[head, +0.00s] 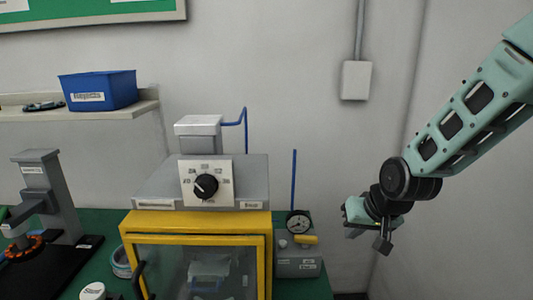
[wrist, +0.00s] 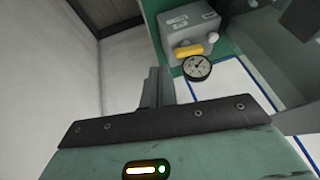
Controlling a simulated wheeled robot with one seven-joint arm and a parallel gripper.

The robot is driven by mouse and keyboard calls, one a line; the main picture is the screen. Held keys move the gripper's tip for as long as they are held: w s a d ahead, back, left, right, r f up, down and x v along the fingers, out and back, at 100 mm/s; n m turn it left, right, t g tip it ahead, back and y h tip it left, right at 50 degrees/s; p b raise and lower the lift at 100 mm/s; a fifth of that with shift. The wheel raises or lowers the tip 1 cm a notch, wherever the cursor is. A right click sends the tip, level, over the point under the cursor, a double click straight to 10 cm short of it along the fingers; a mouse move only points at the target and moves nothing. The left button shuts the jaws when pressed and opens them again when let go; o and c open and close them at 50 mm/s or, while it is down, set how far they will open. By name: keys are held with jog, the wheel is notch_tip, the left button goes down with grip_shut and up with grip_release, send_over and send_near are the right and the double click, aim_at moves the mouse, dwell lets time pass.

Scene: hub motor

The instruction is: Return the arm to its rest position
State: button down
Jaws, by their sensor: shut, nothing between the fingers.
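My arm (head: 470,112) reaches in from the right side of the head view, its lower link slanting down to the left. My gripper (head: 364,236) hangs at its end, to the right of the gauge box and apart from it. In the wrist view the fingers (wrist: 158,88) show as one narrow grey piece close together, with nothing between them. The gripper is shut and empty. The fingertips are small and partly unclear in the head view.
A yellow-framed machine (head: 197,222) with a black dial stands on the green bench. A grey box (head: 298,265) with a round gauge (wrist: 197,68) and yellow lever is right of it. A grey stand (head: 50,190) is at left. A blue bin (head: 98,90) sits on a shelf.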

jog(key=s+d+r+g+h, duration=0.2)
jog(key=s+d+r+g, duration=0.1)
jog(key=s+d, duration=1.1)
jog(key=s+a+n+g, duration=0.1)
jog(key=s+a+n, duration=0.3)
jog(key=s+a, duration=0.3)
jog(key=s+a+r+n+g, duration=0.1)
jog(key=s+a+n, duration=0.2)
jog(key=s+a, duration=0.4)
jog(key=a, duration=0.6)
jog(key=shift+s+r+n, duration=0.2)
jog(key=shift+r+n, duration=0.05)
jog(key=shift+n, duration=0.15)
